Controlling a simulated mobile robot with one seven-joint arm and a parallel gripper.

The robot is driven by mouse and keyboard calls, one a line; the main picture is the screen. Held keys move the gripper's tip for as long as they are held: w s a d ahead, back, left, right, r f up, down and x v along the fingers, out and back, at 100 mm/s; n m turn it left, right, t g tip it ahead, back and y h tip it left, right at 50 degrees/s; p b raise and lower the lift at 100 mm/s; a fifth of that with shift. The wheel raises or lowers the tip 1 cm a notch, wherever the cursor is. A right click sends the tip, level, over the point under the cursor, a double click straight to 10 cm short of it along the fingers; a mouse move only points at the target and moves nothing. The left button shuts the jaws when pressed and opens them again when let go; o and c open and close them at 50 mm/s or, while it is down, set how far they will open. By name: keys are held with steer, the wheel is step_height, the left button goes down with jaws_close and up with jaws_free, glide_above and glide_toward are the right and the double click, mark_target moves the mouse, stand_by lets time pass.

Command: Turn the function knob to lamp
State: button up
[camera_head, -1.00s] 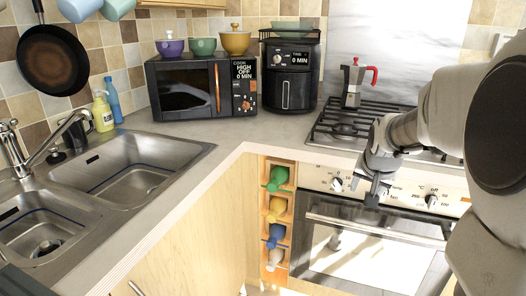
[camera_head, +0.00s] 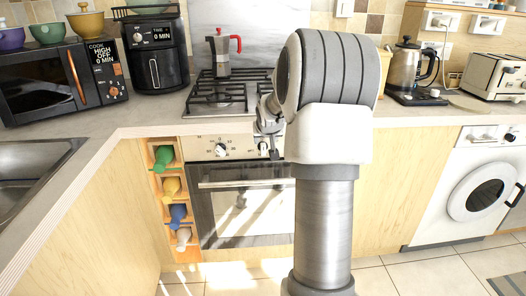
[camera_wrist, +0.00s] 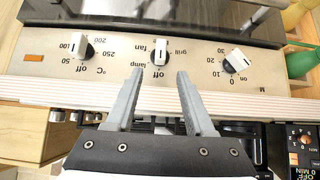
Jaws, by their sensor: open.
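The function knob (camera_wrist: 161,52) is the middle white knob on the oven panel (camera_wrist: 120,55), in the upside-down wrist view. It lines up with the "off" mark; "lamp", "fan" and "grill" are printed around it. My gripper (camera_wrist: 160,74) is open and empty, its two fingertips at either side just below the knob in the picture. I cannot tell whether they touch the panel. In the head view, my gripper (camera_head: 271,146) is at the oven front, partly hidden by my arm, and the function knob (camera_head: 263,147) shows beside it.
A temperature knob (camera_wrist: 83,47) is left of the function knob and a numbered knob (camera_wrist: 236,61) is right, in the wrist view. The hob (camera_head: 225,95) with a moka pot (camera_head: 222,55) is above the oven. The oven door handle (camera_head: 245,183) runs below the panel.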

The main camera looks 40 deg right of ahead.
mark_target(264, 146)
steer(key=b+x, duration=0.2)
steer(key=x, duration=0.7)
steer(key=shift+w+f, duration=0.1)
steer(key=shift+w, duration=0.05)
jaws_close()
